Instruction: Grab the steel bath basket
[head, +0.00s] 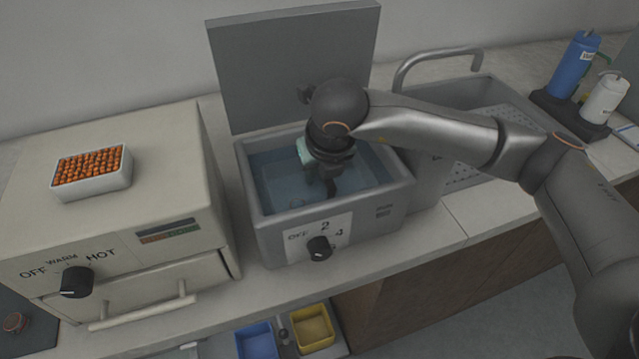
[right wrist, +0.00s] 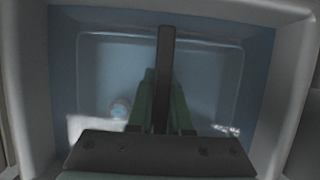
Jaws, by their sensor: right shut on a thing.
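My right gripper (head: 328,184) reaches down into the open water bath (head: 262,222). In the right wrist view its green fingers (right wrist: 163,105) are shut on a dark upright bar (right wrist: 166,50), which looks like the handle of the steel bath basket. A pale rectangular outline below, perhaps the basket's rim, shows faintly in the water. The rest of the basket is hard to make out, and in the head view my wrist hides most of it. A small pale round thing (right wrist: 120,108) lies low in the bath. My left gripper is not in view.
The bath's grey lid (head: 290,65) stands open behind it. A cream oven (head: 170,190) with a tray of orange pieces (head: 92,170) on top is at the left. A sink (head: 470,100) with a tap and bottles (head: 575,68) are at the right. Blue and yellow bins (head: 312,328) are below.

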